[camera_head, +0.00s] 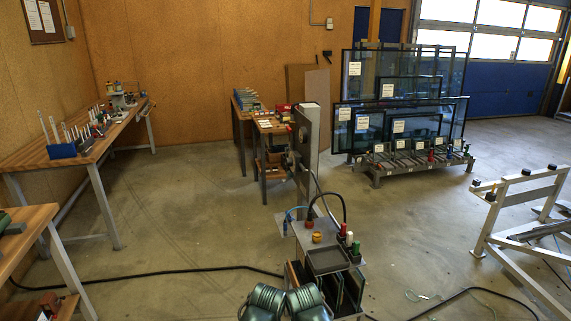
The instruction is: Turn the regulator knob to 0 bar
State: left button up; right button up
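A grey upright post (307,145) stands on the floor just ahead of me, near the middle of the view. Small dark round fittings (303,134) sit on its left side and face; one may be the regulator and its knob, but they are too small to tell apart. No dial reading or knob angle can be made out. My two grippers are not in view; only the dark green parts of my own arms show at the bottom edge.
A metal stand with a dark tray (327,260) and small bottles (350,238) stands close ahead, with hoses by the post. Workbenches (120,122) line the left, glass panes on a rack (398,122) stand behind right, and a metal frame (520,205) stands right. Cables cross the floor.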

aim_at(288, 161)
jog(key=i+j, duration=0.45)
jog(key=i, duration=0.25)
jog(key=i+j+z, duration=0.1)
jog(key=i+j, duration=0.35)
jog(key=i, duration=0.25)
jog(key=i+j, duration=0.5)
jog(key=i, duration=0.2)
jog(key=z, duration=0.05)
